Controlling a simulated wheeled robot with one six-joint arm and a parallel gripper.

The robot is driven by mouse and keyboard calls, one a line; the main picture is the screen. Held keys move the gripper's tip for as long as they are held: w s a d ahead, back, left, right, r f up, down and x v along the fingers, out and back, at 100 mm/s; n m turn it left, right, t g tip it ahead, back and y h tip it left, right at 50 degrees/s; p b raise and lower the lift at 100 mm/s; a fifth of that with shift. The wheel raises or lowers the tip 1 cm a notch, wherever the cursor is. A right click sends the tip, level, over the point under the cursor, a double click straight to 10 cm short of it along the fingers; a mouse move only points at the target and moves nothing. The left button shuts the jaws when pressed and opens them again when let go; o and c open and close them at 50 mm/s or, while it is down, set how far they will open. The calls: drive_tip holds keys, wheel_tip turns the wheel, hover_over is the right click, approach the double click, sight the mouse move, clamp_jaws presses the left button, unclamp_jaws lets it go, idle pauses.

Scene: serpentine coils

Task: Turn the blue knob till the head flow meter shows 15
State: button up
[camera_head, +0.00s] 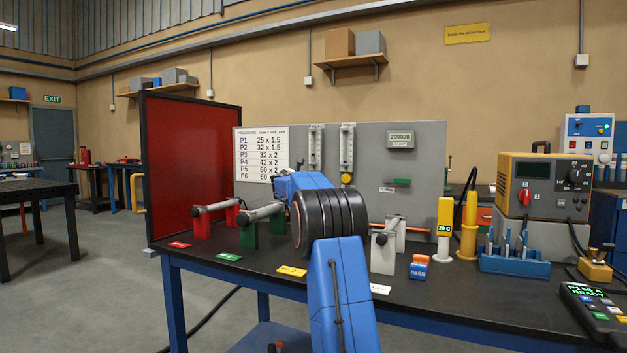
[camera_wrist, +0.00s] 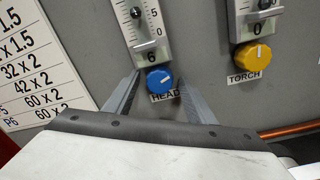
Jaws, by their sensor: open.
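The blue knob (camera_wrist: 159,79) labelled HEAD sits on the grey panel in the wrist view. My gripper (camera_wrist: 157,86) is open, with one finger on each side of the knob. I cannot tell whether the fingers touch it. In the head view the two flow meters show on the back panel, the head one (camera_head: 316,146) at the left. The blue knob and my gripper are hidden there behind my arm.
A yellow knob (camera_wrist: 253,56) labelled TORCH sits to the right below a second meter (camera_wrist: 257,18) reading 0. A programme chart (camera_wrist: 32,68) is at the left. On the bench, tubes on green (camera_head: 249,232) and white stands (camera_head: 384,252) flank my arm.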

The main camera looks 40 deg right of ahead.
drive_tip(key=v, duration=1.7)
drive_tip(key=shift+a, duration=0.2)
drive_tip(key=shift+f, duration=0.1)
drive_tip(key=w+d+n, duration=0.3)
drive_tip(key=d, duration=0.5)
drive_tip(key=w+d+n, duration=0.3)
drive_tip(key=w+d, duration=0.1)
drive_tip(key=d, duration=0.3)
drive_tip(key=shift+d, duration=0.4)
drive_tip(key=c, duration=1)
